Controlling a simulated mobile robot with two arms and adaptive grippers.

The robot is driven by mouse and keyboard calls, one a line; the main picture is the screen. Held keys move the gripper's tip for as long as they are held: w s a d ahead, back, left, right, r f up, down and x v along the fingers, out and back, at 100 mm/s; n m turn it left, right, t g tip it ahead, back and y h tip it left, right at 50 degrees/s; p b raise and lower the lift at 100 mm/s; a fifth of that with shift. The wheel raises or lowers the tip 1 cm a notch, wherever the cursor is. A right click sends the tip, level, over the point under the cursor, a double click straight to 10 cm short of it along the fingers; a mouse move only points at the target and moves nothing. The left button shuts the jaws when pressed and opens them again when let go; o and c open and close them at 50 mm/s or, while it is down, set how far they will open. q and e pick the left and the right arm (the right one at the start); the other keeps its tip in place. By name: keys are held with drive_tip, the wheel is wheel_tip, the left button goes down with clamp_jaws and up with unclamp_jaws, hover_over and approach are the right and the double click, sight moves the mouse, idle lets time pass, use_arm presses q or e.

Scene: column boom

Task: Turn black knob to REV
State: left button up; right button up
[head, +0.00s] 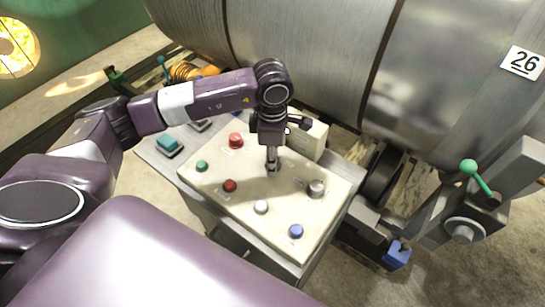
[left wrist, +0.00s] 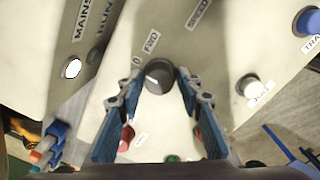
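The black knob (left wrist: 158,76) shows in the left wrist view, with a short white pointer mark on the left part of its face. Labels "0" and "FWD" are beside it; I cannot see a REV label. My left gripper (left wrist: 159,78) has its two blue-padded fingers on either side of the knob, apart, with the knob between the tips. I cannot tell that either finger touches it. In the head view my left gripper (head: 272,168) points down at the panel (head: 240,168) and hides the knob. My right gripper is not in view.
Around the gripper, the panel carries a red button (head: 236,140), a green button (head: 201,166), a smaller red one (head: 229,186), a white one (head: 261,207), a blue one (head: 295,231) and a grey knob (head: 316,187). A beige box (head: 310,138) stands close behind.

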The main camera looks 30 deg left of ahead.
use_arm(q)
drive_tip(key=c, duration=0.7)
drive_tip(key=shift+c, duration=0.2)
drive_tip(key=shift+w, duration=0.1)
drive_tip(key=shift+f+n+b, duration=0.1)
drive_tip(key=shift+n+b, duration=0.75)
drive_tip(key=shift+n, duration=0.05)
drive_tip(key=shift+n+b, duration=0.9)
drive_tip(key=shift+n, duration=0.3)
drive_tip(key=n+b, duration=0.2)
drive_tip(key=n, duration=0.2)
drive_tip(key=shift+n, duration=0.3)
drive_tip(key=shift+r+b, duration=0.2)
drive_tip(key=shift+b, duration=0.1)
drive_tip(key=o, duration=1.2)
drive_tip(key=shift+c, duration=0.2)
